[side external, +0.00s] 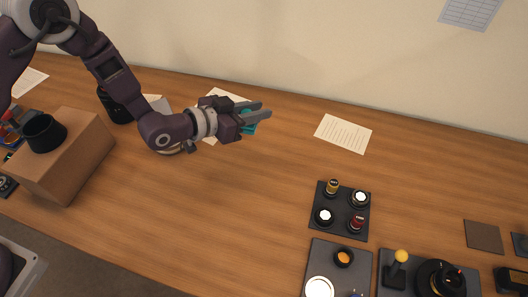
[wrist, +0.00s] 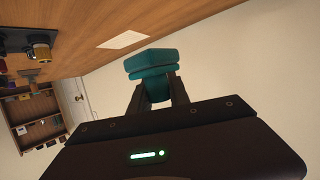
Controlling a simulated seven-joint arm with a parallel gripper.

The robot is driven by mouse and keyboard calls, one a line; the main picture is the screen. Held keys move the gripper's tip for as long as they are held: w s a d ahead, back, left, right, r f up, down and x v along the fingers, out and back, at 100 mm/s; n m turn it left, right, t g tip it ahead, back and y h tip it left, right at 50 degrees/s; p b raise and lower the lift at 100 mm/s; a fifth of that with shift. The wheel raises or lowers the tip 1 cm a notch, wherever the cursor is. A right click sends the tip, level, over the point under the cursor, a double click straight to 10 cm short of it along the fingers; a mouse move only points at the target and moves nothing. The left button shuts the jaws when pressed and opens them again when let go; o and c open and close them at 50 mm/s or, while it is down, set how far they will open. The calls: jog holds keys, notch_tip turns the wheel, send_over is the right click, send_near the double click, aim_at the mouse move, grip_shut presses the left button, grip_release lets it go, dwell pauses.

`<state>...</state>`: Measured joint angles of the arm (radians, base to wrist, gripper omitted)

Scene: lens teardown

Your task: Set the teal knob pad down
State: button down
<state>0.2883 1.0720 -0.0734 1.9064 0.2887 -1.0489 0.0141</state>
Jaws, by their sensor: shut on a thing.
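The teal knob pad (wrist: 152,64) is a blocky teal piece between the two dark fingers in the wrist view. My gripper (wrist: 158,92) is shut on it. In the side external view my gripper (side external: 258,111) points to the right, in the air above the back part of the wooden table (side external: 225,215). There the teal knob pad (side external: 249,127) shows partly behind the fingers. The pad appears clear of the table, and its lower side is partly hidden by the fingers.
A dark tray (side external: 341,212) holds several small round parts. A grey tray (side external: 323,262) and a joystick panel (side external: 408,289) stand at the front right. A paper sheet (side external: 343,134) lies at the back. A brown box (side external: 70,150) stands at left. The table's middle is bare.

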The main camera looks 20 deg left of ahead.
jog(key=s+d, duration=0.6)
jog(key=d, duration=0.3)
jog(key=shift+m+h, duration=0.3)
jog(key=f, duration=0.9)
jog(key=shift+s+d, duration=0.15)
jog(key=shift+d, duration=0.1)
jog(key=shift+f, duration=0.45)
jog(key=shift+f, duration=0.15)
jog(key=c, duration=1.2)
grip_release()
jog(key=shift+c, duration=0.2)
